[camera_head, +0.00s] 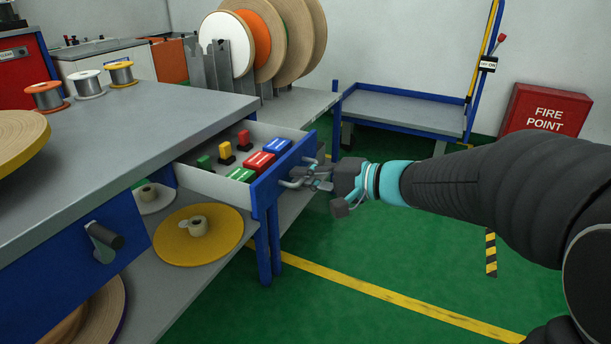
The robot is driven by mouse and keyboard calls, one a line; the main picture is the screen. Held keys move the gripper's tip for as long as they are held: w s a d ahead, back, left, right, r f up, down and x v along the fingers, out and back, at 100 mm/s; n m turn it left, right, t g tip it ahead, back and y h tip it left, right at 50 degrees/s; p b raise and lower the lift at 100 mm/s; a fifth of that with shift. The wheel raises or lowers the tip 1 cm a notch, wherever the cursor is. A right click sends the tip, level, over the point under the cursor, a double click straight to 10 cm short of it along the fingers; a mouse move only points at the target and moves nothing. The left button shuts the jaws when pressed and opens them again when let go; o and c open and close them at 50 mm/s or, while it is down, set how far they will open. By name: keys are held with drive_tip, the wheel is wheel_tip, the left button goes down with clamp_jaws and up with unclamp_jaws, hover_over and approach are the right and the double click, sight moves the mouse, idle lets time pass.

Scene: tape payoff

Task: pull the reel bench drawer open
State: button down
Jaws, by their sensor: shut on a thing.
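The reel bench (110,115) has a grey top and blue frame and fills the left side. Its drawer (217,188) is pulled out to the right, with light grey walls and a blue front (288,172). Inside are green, red and blue blocks and several small upright pieces in green, yellow and red. My gripper (318,178) is at the drawer front, shut on its metal handle (293,183). The fingers partly hide the handle.
A yellow reel (198,235) lies on the lower shelf beneath the drawer. A blue-framed cart (405,108) and a red fire point box (545,110) stand at the back. Green floor (370,245) with a yellow line is clear in front of the drawer.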

drive_tip(key=c, duration=1.2)
unclamp_jaws()
drive_tip(key=shift+c, duration=0.2)
drive_tip(key=v, duration=1.2)
